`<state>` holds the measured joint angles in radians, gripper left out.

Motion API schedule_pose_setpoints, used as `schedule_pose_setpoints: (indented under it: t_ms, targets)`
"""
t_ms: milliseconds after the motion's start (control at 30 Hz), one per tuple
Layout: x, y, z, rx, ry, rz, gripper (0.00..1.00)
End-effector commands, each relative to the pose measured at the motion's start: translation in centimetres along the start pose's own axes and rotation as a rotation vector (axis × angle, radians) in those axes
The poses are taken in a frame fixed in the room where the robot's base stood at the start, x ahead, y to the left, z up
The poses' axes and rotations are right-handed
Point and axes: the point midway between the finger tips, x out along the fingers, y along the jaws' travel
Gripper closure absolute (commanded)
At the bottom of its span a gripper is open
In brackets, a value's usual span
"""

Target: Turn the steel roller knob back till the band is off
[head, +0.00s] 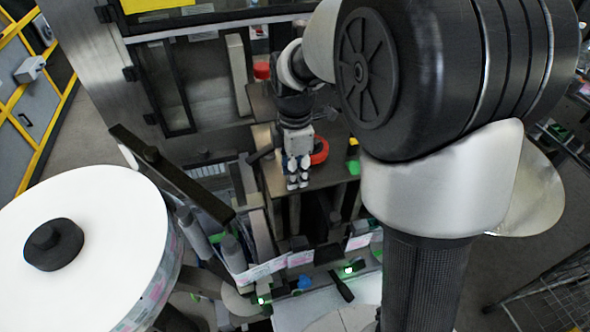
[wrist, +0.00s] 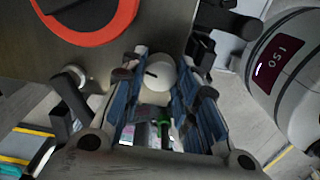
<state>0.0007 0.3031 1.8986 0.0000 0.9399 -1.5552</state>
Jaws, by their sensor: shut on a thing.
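My gripper (head: 297,181) points down beside the brown plate of the machine in the head view. In the wrist view its two blue-grey fingers (wrist: 163,82) stand on either side of a pale, round steel roller knob (wrist: 161,70) with a dark mark on its face, and are shut on it. A printed label band (head: 268,268) with pink and green patches runs across the lower machine. Whether it touches the roller is hidden.
A large white reel (head: 100,235) with a black hub fills the lower left. A red-orange ring (head: 319,151) lies beside the gripper; it also shows in the wrist view (wrist: 91,38). A dark bar (head: 185,185) and upright rollers stand left. A wire cart (head: 550,300) is at lower right.

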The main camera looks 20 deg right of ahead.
Motion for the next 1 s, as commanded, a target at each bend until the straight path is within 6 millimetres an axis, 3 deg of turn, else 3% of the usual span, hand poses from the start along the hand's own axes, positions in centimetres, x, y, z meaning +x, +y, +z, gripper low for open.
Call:
schedule_pose_setpoints:
  t_ms: [600, 633, 900, 1000]
  targets:
    - [-0.07, 0.05, 0.0, -0.039, 0.0, 0.002, 0.95]
    - [-0.07, 0.05, 0.0, -0.039, 0.0, 0.002, 0.7]
    - [-0.03, 0.02, 0.0, -0.038, 0.0, 0.001, 0.52]
    - [-0.02, 0.01, 0.0, -0.038, 0.0, 0.0, 0.51]
